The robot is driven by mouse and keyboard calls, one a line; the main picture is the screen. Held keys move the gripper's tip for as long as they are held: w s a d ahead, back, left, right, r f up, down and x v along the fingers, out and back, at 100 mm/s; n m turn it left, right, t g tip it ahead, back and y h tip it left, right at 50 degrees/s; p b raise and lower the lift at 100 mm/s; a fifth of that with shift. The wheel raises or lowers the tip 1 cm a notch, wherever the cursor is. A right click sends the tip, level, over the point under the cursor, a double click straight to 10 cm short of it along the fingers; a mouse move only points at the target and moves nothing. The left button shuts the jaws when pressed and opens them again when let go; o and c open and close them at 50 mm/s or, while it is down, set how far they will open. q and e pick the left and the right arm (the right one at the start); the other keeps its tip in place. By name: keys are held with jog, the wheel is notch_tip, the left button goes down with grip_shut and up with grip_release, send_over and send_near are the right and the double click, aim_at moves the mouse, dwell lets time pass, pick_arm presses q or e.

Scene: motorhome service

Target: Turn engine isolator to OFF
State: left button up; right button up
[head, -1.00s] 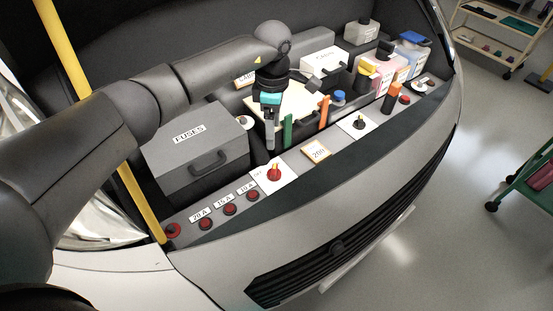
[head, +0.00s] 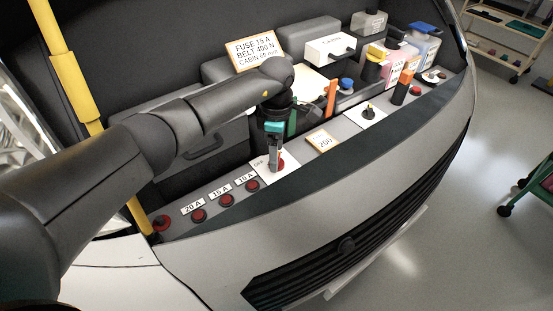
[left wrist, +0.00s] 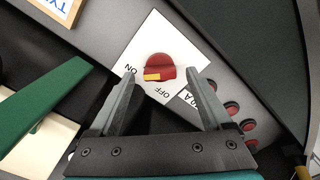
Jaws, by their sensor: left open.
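The engine isolator is a red knob with a yellow mark (left wrist: 155,68) on a white plate (left wrist: 172,40) lettered ON and OFF. In the left wrist view the yellow mark is on the side of the knob towards ON. In the head view the knob (head: 281,164) is partly hidden by my left gripper (head: 275,160), which points down at it. In the left wrist view my left gripper (left wrist: 160,78) is open, with one finger on each side of the knob. I cannot tell whether either finger touches it. My right gripper is not in view.
Red fuse buttons (head: 225,200) line the ledge left of the plate. A 200 label (head: 323,142) and a black knob (head: 369,112) are to the right. A green upright piece (left wrist: 40,100) stands close beside the gripper. A yellow strut (head: 75,85) rises at left.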

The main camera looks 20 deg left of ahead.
pick_arm(q)
jog(key=shift+f, duration=0.45)
grip_shut()
dwell(0.5)
